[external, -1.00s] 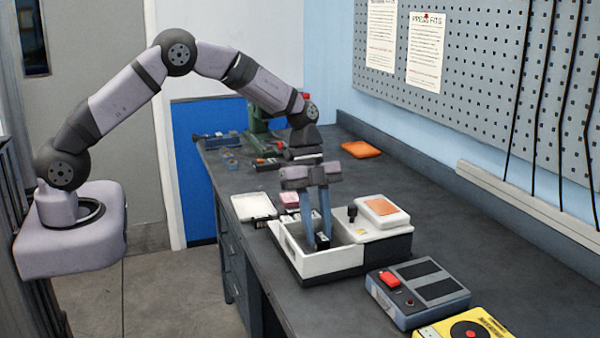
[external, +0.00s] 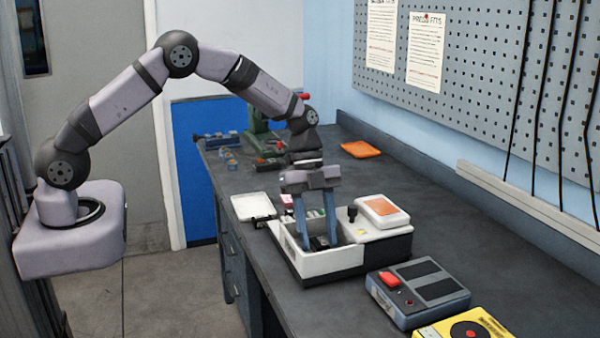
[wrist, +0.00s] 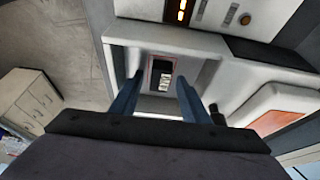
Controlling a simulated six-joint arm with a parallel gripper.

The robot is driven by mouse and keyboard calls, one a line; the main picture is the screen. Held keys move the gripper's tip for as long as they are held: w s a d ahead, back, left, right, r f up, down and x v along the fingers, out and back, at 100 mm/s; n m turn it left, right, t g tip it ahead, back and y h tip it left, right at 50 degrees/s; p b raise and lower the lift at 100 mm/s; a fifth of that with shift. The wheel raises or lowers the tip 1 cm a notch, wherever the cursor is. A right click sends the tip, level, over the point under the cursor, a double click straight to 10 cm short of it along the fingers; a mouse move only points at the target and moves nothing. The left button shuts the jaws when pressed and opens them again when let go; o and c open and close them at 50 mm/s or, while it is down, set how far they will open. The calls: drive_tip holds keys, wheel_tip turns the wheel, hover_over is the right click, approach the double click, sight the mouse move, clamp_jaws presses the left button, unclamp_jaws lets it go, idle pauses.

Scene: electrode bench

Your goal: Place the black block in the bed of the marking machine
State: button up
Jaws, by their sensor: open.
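The marking machine (external: 345,262) is a white and black box with an open bed on the bench. The black block (external: 320,242) lies down in the bed, low between my fingers; it also shows in the wrist view (wrist: 160,68), near the middle of the bed. My gripper (external: 318,240) points down into the bed with its two blue fingers spread. In the wrist view my gripper (wrist: 155,92) has one finger on each side of the block, with gaps between. The block's underside is hidden.
A black knob (external: 352,212) and a raised lid with an orange panel (external: 383,206) stand right of the bed. A grey box with a red button (external: 418,290) and a yellow device (external: 465,327) are nearer the camera. An orange pad (external: 361,149) lies farther back.

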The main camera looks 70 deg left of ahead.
drive_tip(key=b+v, duration=0.4)
drive_tip(key=v, duration=0.8)
drive_tip(key=s+f+n+y, duration=0.1)
drive_tip(key=s+f+n, duration=0.2)
drive_tip(key=s+n, duration=0.3)
drive_tip(key=s+f+n+y, duration=0.2)
drive_tip(key=s+n, duration=0.4)
drive_tip(key=s, duration=0.6)
drive_tip(key=s+a+f+n+y, duration=0.1)
drive_tip(key=s+f+n, duration=0.3)
drive_tip(key=s, duration=0.5)
drive_tip(key=shift+s+f+n, duration=0.3)
drive_tip(key=shift+s+n, duration=0.1)
drive_tip(key=shift+n, duration=0.6)
drive_tip(key=shift+a, duration=0.1)
drive_tip(key=shift+c, duration=0.4)
